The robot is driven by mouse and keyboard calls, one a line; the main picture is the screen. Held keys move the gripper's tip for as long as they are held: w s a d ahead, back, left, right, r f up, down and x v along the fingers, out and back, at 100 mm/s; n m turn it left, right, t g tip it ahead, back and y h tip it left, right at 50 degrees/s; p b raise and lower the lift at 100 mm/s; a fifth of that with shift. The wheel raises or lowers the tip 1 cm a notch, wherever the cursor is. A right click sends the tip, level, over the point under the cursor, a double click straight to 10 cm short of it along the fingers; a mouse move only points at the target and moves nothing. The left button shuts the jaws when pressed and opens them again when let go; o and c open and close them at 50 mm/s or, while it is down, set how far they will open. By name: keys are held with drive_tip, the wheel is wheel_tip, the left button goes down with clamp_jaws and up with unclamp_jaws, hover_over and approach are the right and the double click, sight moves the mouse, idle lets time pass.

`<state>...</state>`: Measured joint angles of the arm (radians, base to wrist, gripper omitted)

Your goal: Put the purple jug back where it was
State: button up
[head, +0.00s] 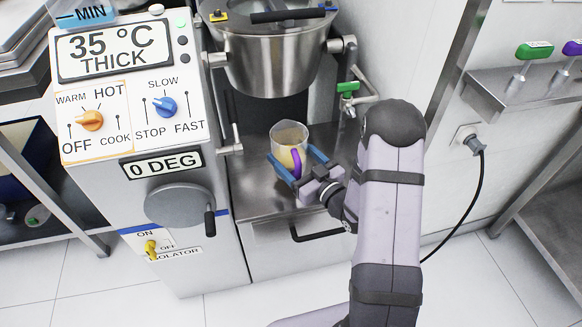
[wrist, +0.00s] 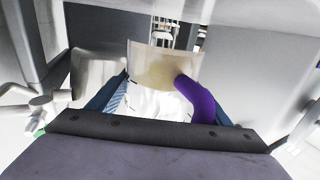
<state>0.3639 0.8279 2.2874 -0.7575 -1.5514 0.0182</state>
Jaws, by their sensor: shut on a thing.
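The purple jug is a clear jug (head: 290,136) with a purple handle (head: 296,160) and a pale yellow content in its lower part. It is over the steel shelf (head: 255,190) at the mixer's base, below the bowl; I cannot tell whether it touches the shelf. My gripper (head: 285,172) has its blue fingers around the jug, one on each side, and is shut on it. In the wrist view the jug (wrist: 150,65) shows between the fingers, with the purple handle (wrist: 205,102) toward my gripper. The jug looks about upright in the head view.
The steel mixer bowl (head: 275,60) hangs just above and behind the jug. A green-handled valve (head: 348,88) is right of the bowl. The control panel (head: 120,90) stands to the left. A wall shelf (head: 520,85) at the right holds green-handled and purple-handled tools.

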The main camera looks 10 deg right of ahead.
sight(291, 164)
drive_tip(key=shift+f+b, duration=0.6)
drive_tip(key=shift+f, duration=1.35)
drive_tip(key=shift+f, duration=0.2)
drive_tip(key=o, duration=1.5)
drive_tip(key=shift+r, duration=0.2)
drive_tip(key=p+v, duration=0.1)
drive_tip(key=v, duration=1.1)
drive_tip(key=shift+f, duration=0.1)
